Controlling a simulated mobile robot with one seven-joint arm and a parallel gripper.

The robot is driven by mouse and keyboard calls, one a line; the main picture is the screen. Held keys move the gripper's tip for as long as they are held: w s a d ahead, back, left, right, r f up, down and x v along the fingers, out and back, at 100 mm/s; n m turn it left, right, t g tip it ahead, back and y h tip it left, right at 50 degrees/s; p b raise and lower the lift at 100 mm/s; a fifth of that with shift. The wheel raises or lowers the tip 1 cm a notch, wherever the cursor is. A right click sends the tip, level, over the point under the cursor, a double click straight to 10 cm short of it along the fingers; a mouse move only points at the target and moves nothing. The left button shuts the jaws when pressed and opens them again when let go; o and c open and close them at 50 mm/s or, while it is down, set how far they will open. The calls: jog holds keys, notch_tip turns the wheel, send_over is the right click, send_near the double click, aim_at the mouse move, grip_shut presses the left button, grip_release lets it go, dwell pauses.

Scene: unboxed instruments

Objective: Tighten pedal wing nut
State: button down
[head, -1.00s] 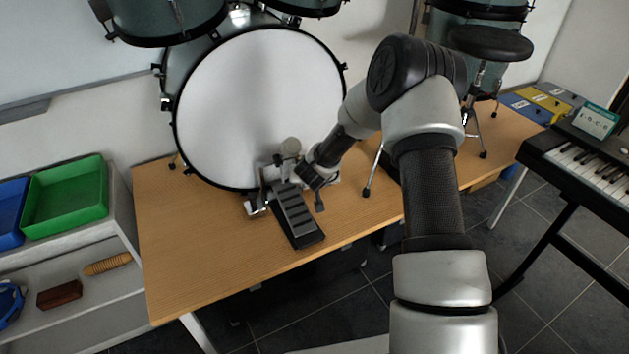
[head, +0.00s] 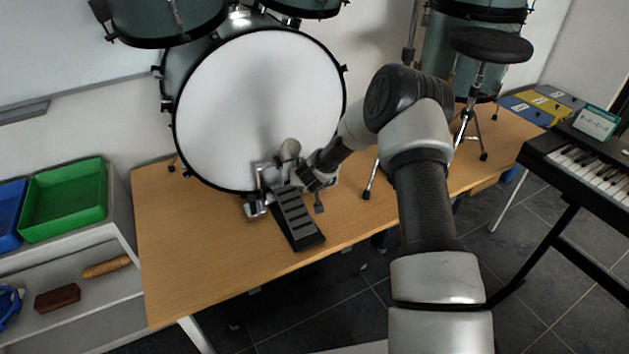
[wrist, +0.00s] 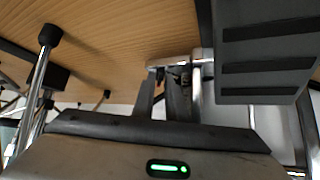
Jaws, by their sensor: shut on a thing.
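The kick pedal (head: 297,216) stands on the wooden table in front of the bass drum (head: 250,110), with its round beater (head: 290,149) near the drum head. My gripper (head: 303,182) is low beside the right side of the pedal's frame. In the wrist view the ribbed footboard (wrist: 265,48) fills the upper right, and the shiny pedal post (wrist: 197,85) stands left of it. There the gripper fingers (wrist: 168,92) are close together at the wing nut (wrist: 183,76), which is small, dark and mostly hidden between them.
Drum stand legs (head: 372,175) stand on the table right of my gripper; one rubber-footed leg (wrist: 40,80) shows left in the wrist view. A stool (head: 490,45) and keyboard (head: 590,160) are at the right. A green tray (head: 65,200) is on the left shelf. The table's front left (head: 200,260) is clear.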

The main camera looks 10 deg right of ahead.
jog(key=shift+a+r+m+h+p, duration=0.2)
jog(key=shift+m+h+p, duration=0.15)
jog(key=shift+p, duration=0.55)
jog(key=shift+f+m+h, duration=0.25)
jog(key=shift+m, duration=0.2)
jog(key=c, duration=1.8)
grip_release()
jog(key=shift+c, duration=0.2)
jog(key=shift+r, duration=0.1)
jog(key=p+v, duration=0.1)
jog(key=v, duration=0.6)
jog(key=shift+r+p, duration=0.2)
jog(key=shift+p, duration=0.15)
